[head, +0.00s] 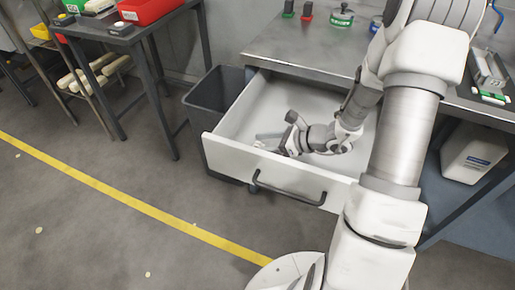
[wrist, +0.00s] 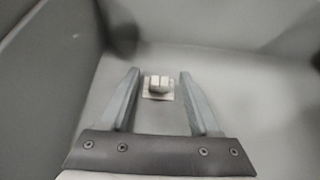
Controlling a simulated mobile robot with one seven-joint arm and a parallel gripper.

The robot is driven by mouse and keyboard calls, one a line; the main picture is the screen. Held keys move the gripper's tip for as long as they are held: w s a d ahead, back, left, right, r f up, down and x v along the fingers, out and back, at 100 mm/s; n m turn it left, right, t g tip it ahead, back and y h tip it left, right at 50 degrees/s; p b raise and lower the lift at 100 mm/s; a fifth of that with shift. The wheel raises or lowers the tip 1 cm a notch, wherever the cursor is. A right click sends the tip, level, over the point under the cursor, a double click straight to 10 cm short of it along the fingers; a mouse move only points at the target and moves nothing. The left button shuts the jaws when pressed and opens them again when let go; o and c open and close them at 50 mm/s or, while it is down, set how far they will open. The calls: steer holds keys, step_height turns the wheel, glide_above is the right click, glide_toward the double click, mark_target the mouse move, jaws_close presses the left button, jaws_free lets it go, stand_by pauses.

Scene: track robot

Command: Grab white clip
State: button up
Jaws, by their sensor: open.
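In the wrist view a small whitish clip (wrist: 158,88) lies on the grey drawer floor. It sits between and slightly beyond the tips of my gripper (wrist: 159,76), which is open and empty. In the head view my gripper (head: 268,141) reaches down inside the open drawer (head: 235,115), near its left side. The clip cannot be made out in the head view.
The drawer's walls surround my gripper, and its front has a dark handle (head: 290,192). A dark bin (head: 212,98) stands left of the drawer. The metal worktop (head: 300,45) is above and behind. A white container (head: 474,152) stands under the bench at right.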

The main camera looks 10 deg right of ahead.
jaws_close()
stand_by(0.3)
